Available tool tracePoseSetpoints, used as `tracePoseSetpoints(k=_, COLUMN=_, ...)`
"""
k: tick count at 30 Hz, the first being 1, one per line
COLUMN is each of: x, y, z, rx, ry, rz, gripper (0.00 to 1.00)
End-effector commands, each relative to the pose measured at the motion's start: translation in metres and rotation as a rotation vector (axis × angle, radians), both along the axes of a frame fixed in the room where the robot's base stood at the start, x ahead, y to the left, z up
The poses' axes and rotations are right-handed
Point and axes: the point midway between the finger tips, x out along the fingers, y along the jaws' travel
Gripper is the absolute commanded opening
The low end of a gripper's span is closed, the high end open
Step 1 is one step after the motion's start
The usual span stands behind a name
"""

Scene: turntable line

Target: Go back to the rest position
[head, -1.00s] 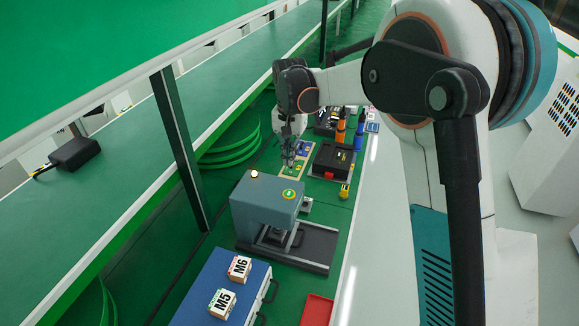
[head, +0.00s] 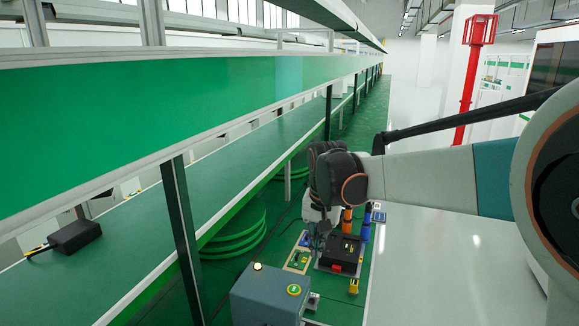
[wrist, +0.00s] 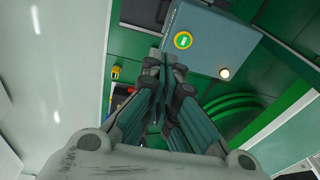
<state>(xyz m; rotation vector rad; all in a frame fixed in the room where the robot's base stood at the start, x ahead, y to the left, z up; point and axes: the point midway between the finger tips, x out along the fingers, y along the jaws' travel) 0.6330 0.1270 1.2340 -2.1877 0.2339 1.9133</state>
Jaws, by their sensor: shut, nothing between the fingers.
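My gripper (head: 318,242) points down over the green bench in the head view, with my arm reaching in from the right. It is apart from the grey machine (head: 268,298), which stands nearer the camera at the bottom. In the wrist view my gripper (wrist: 166,62) has its fingers together and nothing shows between them. The fingers hide part of the bench in the wrist view.
A black case (head: 342,252) lies on the bench beside my gripper, with orange and blue upright items (head: 365,222) behind it. A small yellow item (head: 353,286) sits in front. A long green shelf (head: 190,95) runs along the left. A white surface (head: 430,265) at right is clear.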

Motion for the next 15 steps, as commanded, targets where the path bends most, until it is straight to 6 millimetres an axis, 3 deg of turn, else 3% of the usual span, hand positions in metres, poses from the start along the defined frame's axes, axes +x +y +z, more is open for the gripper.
tracePoseSetpoints(k=8, x=-0.069, y=-0.044, z=0.007, rx=-0.002, ry=-0.121, rz=0.063, gripper=0.00)
tracePoseSetpoints(k=15, x=-0.129, y=-0.075, z=-0.002, rx=-0.019, ry=-0.226, rz=0.117, gripper=0.00)
